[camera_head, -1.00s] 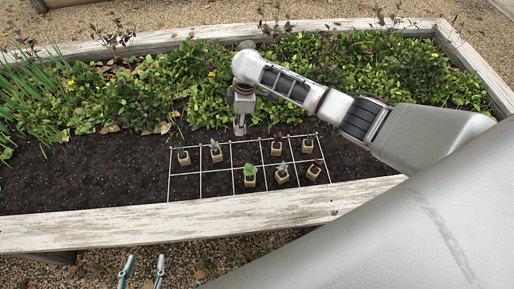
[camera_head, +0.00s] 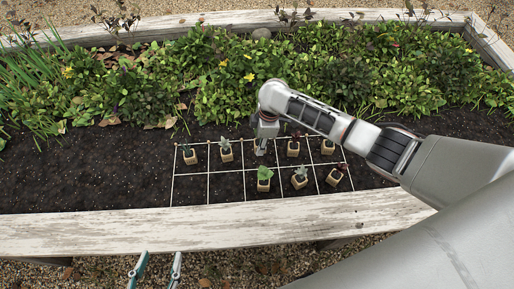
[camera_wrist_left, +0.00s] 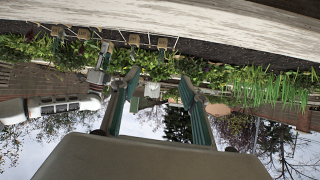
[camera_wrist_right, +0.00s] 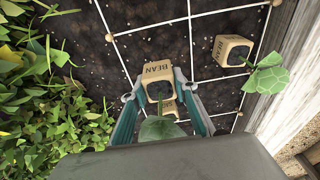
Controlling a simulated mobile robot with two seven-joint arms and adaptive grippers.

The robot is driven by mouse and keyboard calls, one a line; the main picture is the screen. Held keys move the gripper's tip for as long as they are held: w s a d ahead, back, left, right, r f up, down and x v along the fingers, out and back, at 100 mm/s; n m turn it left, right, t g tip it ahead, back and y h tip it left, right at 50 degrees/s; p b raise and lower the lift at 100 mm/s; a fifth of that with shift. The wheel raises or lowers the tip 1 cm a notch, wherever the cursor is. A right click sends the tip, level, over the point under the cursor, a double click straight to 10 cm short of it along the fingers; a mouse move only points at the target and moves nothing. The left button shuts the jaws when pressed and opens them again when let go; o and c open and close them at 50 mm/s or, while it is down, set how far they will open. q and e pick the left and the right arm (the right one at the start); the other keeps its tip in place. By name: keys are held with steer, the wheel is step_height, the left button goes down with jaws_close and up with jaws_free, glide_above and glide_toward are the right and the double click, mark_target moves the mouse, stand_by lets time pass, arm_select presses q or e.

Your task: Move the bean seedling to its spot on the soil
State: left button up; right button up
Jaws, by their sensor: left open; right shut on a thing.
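A small tan pot marked BEAN (camera_wrist_right: 157,70) sits between the fingertips of my right gripper (camera_wrist_right: 158,88), which is shut on it. A green leaf (camera_wrist_right: 160,128) shows close to the gripper in the right wrist view. In the head view my right gripper (camera_head: 262,148) is low over the back row of the string grid, and mostly hides its pot. A second BEAN pot (camera_wrist_right: 232,50) with a broad-leaved seedling stands apart; it also shows in the head view's front row (camera_head: 263,184). My left gripper (camera_head: 155,268) is open and empty outside the bed's front board.
The white string grid (camera_head: 208,187) lies on dark soil (camera_head: 90,180). Several potted seedlings stand close around my right gripper, including a left pot (camera_head: 190,157) and a right pot (camera_head: 299,181). Another pot (camera_wrist_right: 170,107) is partly hidden below the held one. Dense plants fill the back.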

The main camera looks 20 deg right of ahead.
steer(key=shift+w+f, duration=0.1)
steer(key=shift+f, duration=0.25)
step_height(320, 180, down, 4)
steer(key=shift+f+b, duration=0.25)
steer(key=shift+b, duration=0.85)
steer(key=shift+r, duration=0.35)
steer(key=shift+c, duration=0.4)
steer(key=shift+f, duration=0.25)
steer(key=o, duration=1.2)
arm_select(q)
steer(key=shift+w+d+r+n+t+h, duration=0.15)
steer(key=shift+w+d+r+h, duration=0.1)
steer(key=shift+d+r, duration=0.2)
steer(key=shift+w+d+r+n+t+h, duration=0.2)
steer(key=shift+d+r, duration=0.1)
steer(key=shift+d, duration=0.2)
arm_select(e)
steer(key=shift+r, duration=0.1)
